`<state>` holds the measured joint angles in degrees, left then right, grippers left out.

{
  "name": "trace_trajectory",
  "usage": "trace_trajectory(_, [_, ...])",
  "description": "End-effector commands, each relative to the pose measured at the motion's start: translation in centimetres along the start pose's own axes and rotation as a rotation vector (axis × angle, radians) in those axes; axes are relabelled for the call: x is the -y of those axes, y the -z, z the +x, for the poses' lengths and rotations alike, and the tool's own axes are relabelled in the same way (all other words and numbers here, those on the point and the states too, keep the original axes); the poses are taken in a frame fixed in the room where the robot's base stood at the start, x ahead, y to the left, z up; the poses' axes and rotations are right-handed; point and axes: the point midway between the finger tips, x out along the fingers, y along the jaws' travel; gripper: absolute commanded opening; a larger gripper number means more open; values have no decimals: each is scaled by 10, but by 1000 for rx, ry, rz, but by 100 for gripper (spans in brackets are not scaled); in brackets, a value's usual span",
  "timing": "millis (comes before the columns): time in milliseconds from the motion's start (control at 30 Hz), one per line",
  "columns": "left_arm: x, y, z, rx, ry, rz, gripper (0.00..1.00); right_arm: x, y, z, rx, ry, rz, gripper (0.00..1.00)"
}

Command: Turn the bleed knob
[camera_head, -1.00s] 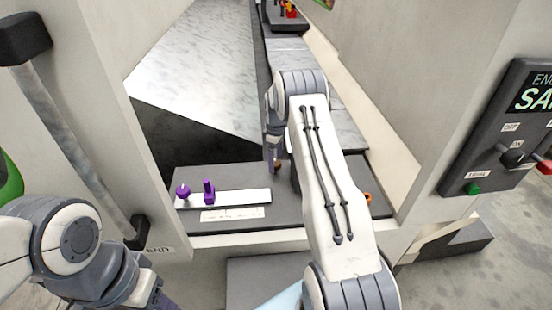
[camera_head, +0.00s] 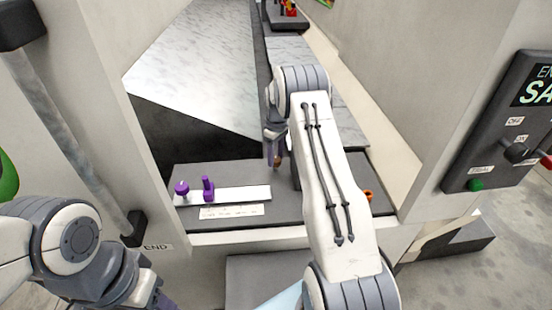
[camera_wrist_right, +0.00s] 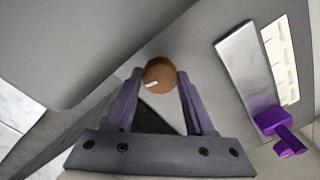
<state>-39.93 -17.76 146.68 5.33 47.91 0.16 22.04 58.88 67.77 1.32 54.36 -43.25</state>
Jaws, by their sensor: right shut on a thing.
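A round brown knob (camera_wrist_right: 160,73) with a small white mark on its face sits between the two purple fingertips of my right gripper (camera_wrist_right: 160,80) in the right wrist view. I take it to be the bleed knob. The fingers are shut on its sides. In the head view the right gripper (camera_head: 272,157) points down at the dark panel, and only a bit of the brown knob (camera_head: 278,163) shows beside it. My left arm is at the lower left, and its gripper (camera_head: 160,300) is mostly cut off by the bottom edge.
Two purple controls (camera_head: 208,188) stand on a silver plate (camera_head: 245,194) left of the right gripper, with a white label below. An orange part (camera_head: 368,196) shows right of my arm. Pale walls flank the opening. A control box (camera_head: 505,130) hangs at right, a grey handle (camera_head: 75,140) at left.

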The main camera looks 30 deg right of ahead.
Motion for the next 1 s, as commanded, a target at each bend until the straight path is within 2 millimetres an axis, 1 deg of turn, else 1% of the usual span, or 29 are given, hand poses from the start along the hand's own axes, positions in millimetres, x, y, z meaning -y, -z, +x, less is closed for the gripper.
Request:
trace_trajectory(33, [0, 0, 4, 0, 0, -1, 50, 0, 0, 1, -1, 0, 43, 0])
trace_trajectory(300, [1, -1, 13, 0, 0, 0, 50, 0, 0, 0, -8, 0, 300, 0])
trace_trajectory(1000, [2, -1, 26, 0, 0, 1, 50, 1, 0, -1, -26, -1, 955, 0])
